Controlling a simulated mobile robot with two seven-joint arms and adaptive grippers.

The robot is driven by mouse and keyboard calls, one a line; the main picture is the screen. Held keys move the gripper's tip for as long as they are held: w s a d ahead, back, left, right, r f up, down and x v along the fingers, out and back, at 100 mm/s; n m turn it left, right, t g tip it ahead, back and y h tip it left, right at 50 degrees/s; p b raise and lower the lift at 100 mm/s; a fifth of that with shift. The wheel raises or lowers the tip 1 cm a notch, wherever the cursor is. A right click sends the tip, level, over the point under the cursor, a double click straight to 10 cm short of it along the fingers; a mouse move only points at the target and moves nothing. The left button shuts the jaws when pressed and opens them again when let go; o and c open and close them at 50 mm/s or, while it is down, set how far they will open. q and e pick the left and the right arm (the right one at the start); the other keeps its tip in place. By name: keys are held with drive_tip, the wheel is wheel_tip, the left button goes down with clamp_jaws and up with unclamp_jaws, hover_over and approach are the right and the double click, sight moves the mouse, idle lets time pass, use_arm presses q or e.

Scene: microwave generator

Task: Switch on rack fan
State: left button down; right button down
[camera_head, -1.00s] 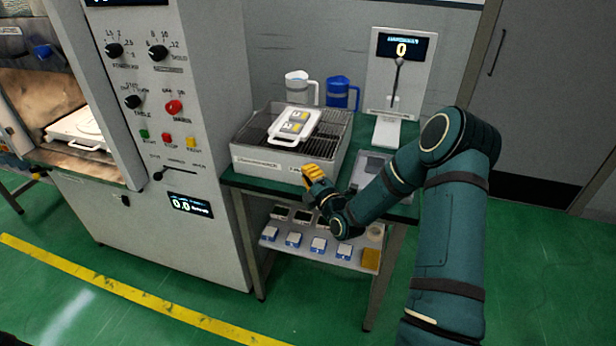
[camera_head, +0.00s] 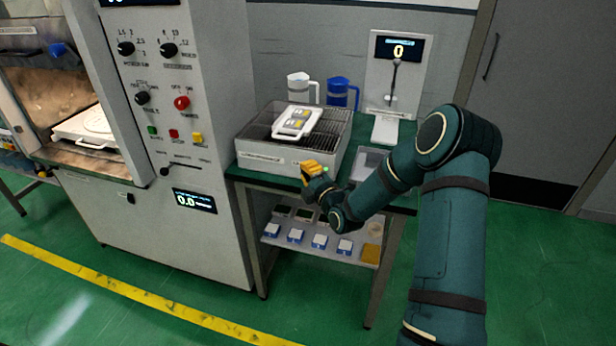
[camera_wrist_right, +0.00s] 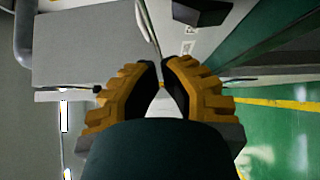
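The rack (camera_head: 253,141) is a light grey open box with a dark wire grid, standing on the table left of my right arm. A white tray with yellow-marked pieces (camera_head: 296,122) lies on its grid. Its front wall carries a label strip (camera_head: 262,158). I cannot make out a fan switch; the front wall's right end is partly behind my gripper. My right gripper (camera_head: 308,169) has yellow fingers and is in front of that end; contact cannot be told. In the right wrist view the fingertips (camera_wrist_right: 161,65) are nearly together, with nothing held. My left gripper is not in view.
A tall grey cabinet (camera_head: 220,220) with knobs, coloured buttons and a display stands left. White (camera_head: 300,90) and blue (camera_head: 341,93) jugs and a stand with a display (camera_head: 400,50) are behind. A lower shelf (camera_head: 310,244) holds small devices. Floor in front is clear.

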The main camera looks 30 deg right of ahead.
drive_tip(key=s+r, duration=0.1)
drive_tip(key=s, duration=0.9)
drive_tip(key=shift+a+r+p, duration=0.2)
drive_tip(key=shift+a+p, duration=0.1)
drive_tip(key=shift+p, duration=0.05)
drive_tip(key=shift+w+a, duration=0.1)
